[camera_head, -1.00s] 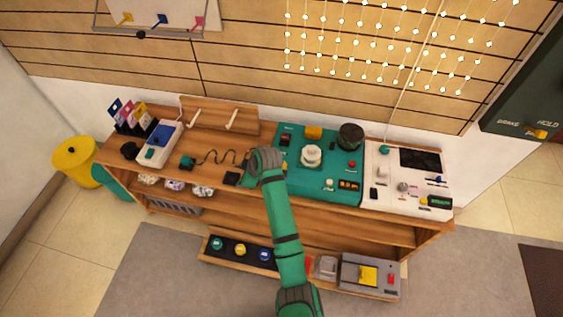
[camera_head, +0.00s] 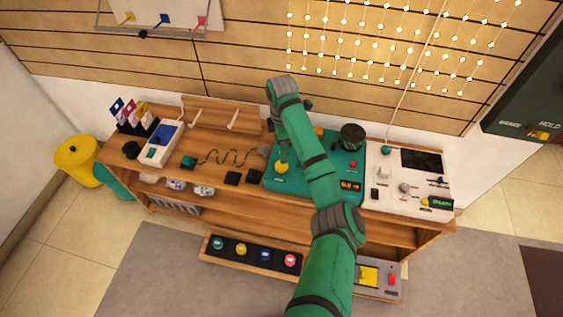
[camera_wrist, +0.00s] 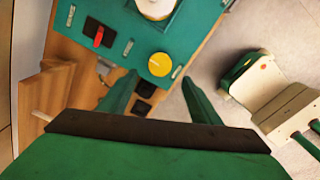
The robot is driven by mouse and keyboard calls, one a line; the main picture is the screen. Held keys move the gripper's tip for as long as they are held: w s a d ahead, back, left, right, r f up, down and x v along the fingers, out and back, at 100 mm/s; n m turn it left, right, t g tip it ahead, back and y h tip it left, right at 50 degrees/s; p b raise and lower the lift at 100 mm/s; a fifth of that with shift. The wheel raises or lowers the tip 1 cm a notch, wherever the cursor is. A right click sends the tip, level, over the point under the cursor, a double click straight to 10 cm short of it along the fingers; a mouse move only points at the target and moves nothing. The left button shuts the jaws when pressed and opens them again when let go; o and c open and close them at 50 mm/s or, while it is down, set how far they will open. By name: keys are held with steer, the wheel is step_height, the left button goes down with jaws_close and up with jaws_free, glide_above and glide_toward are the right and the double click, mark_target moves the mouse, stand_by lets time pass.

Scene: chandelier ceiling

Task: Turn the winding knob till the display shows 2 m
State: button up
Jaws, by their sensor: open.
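A round yellow knob (camera_head: 281,168) sits near the left front of the teal panel (camera_head: 283,188). It also shows in the wrist view (camera_wrist: 160,64), ahead of the fingertips. A white round spool-like part (camera_wrist: 155,8) is at the top edge of the wrist view; my arm hides it in the head view. A small display with orange digits (camera_head: 350,186) is at the panel's front right; its reading is too small to tell. My gripper (camera_wrist: 160,88) is open and empty, its fingers spread to either side of the knob in the picture, apparently not touching it.
A red switch (camera_wrist: 98,38) is on the teal panel. A white panel (camera_head: 392,200) with a green display (camera_head: 441,203) stands to the right. A dark cylinder (camera_head: 351,136) rises at the teal panel's back. A wavy rail (camera_head: 225,157) lies left.

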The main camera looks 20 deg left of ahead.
mark_target(281, 167)
step_height(281, 167, down, 9)
steer(key=shift+d+r, duration=0.1)
steer(key=shift+r, duration=0.1)
steer(key=shift+a+f, duration=0.2)
steer(key=shift+a, duration=0.05)
steer(key=shift+s, duration=0.1)
steer(key=shift+d, duration=0.15)
steer(key=c, duration=1)
